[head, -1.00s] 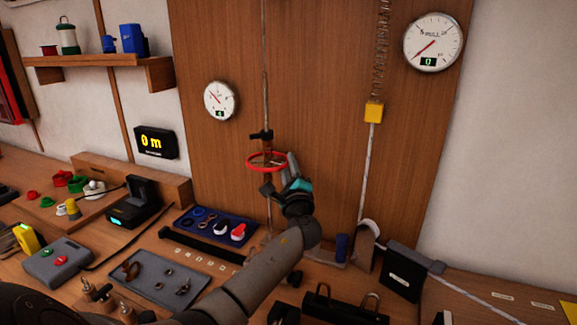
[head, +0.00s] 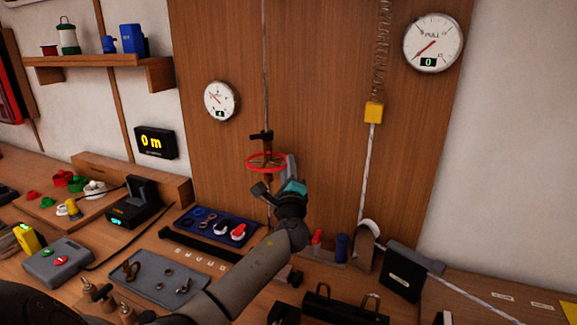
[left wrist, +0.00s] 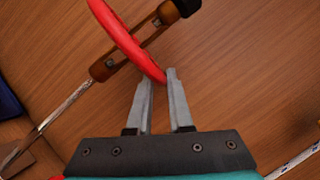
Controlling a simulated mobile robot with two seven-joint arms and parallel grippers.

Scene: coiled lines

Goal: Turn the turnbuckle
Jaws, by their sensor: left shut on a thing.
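The turnbuckle is on a vertical cable in front of the wood panel, with a red ring (head: 266,161) around its body and a dark fitting (head: 262,136) above it. In the left wrist view the red ring (left wrist: 122,32) crosses the brown turnbuckle body (left wrist: 107,66). My left gripper (head: 287,163) is at the right side of the ring. Its two fingertips (left wrist: 158,76) are closed on the ring's rim in the left wrist view. My right gripper is not in view.
A left dial (head: 221,101) and a right dial (head: 433,43) hang on the panel. A second line with a yellow block (head: 374,112) hangs to the right. A blue tray (head: 216,229) and grey mat (head: 158,277) lie on the bench below.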

